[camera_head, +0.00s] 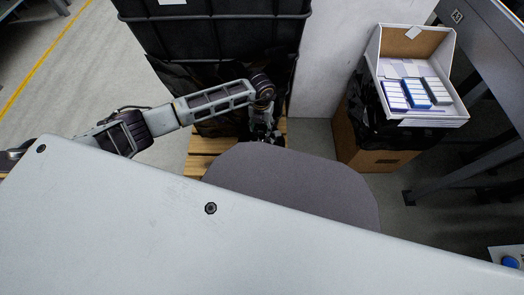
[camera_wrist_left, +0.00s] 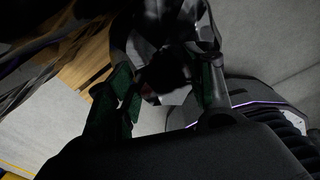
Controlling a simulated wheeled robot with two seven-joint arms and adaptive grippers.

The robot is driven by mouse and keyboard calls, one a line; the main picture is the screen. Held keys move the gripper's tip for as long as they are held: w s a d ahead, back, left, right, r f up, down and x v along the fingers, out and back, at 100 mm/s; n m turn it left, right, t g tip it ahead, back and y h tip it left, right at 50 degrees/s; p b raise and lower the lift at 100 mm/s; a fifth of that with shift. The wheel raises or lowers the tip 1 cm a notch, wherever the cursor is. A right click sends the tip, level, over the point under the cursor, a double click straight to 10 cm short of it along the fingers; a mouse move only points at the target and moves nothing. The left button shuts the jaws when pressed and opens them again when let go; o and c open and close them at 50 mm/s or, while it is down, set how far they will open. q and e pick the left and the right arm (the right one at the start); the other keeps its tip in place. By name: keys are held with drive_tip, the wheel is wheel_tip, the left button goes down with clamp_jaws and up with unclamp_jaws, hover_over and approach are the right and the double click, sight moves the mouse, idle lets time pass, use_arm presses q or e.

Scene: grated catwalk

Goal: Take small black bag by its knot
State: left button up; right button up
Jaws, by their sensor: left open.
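My left gripper (camera_head: 264,131) points down at the front of the pallet, just behind the grey rounded panel. In the left wrist view its two fingers with green pads (camera_wrist_left: 166,80) stand apart. Dark, shiny black material, apparently the small black bag (camera_wrist_left: 168,18), shows beyond and between the fingers. I cannot make out its knot or whether the fingers touch it. In the head view, black plastic (camera_head: 178,76) lies behind my left arm, against the dark container; the gripper hides whatever is below it. My right gripper is not in view.
A black caged container (camera_head: 215,38) stands on a wooden pallet (camera_head: 200,146). A brown carton (camera_head: 368,157) with black plastic stands at right, under a white open box (camera_head: 452,73) of small packs. A grey metal frame (camera_head: 482,151) bounds the right side.

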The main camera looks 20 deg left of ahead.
sight(262, 133)
use_arm(q)
drive_tip(key=shift+s+d+f+b, duration=0.15)
drive_tip(key=shift+f+b, duration=0.3)
drive_tip(key=shift+f, duration=0.3)
drive_tip(key=shift+w+d+f+b, duration=0.1)
drive_tip(key=shift+f+b, duration=0.35)
drive_tip(key=shift+f, duration=0.3)
drive_tip(key=shift+f+b, duration=0.45)
drive_tip(key=shift+f, duration=0.5)
drive_tip(key=shift+c, duration=0.2)
clamp_jaws()
drive_tip(key=shift+r, duration=0.1)
